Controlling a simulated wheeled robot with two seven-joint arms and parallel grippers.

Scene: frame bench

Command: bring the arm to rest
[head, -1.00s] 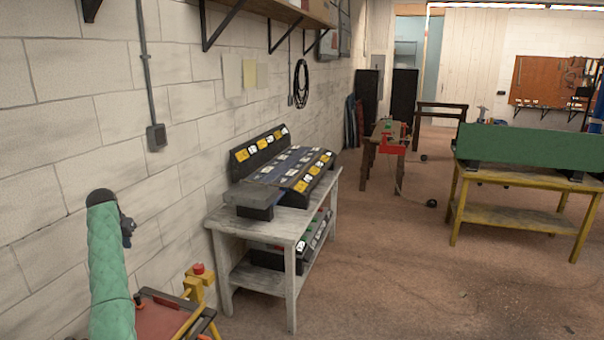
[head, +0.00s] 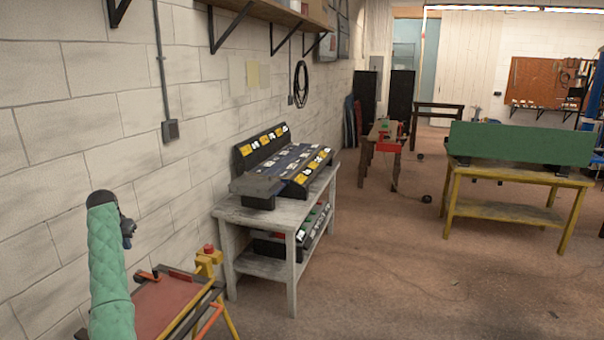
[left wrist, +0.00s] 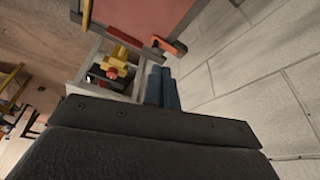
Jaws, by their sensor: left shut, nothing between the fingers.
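My left arm, in a green quilted sleeve, stands raised at the lower left of the head view. My left gripper (head: 128,232) is the small dark shape at its upper end, beside the block wall. It is shut and empty, and touches nothing that I can see. My right arm and gripper are not in view.
A red-topped bench (head: 165,300) with a yellow post and red button (head: 208,256) stands close in front of my left arm. Beyond it is a grey table (head: 285,215) with a black sloped rack (head: 285,165). A yellow table (head: 515,212) stands right. The middle floor is clear.

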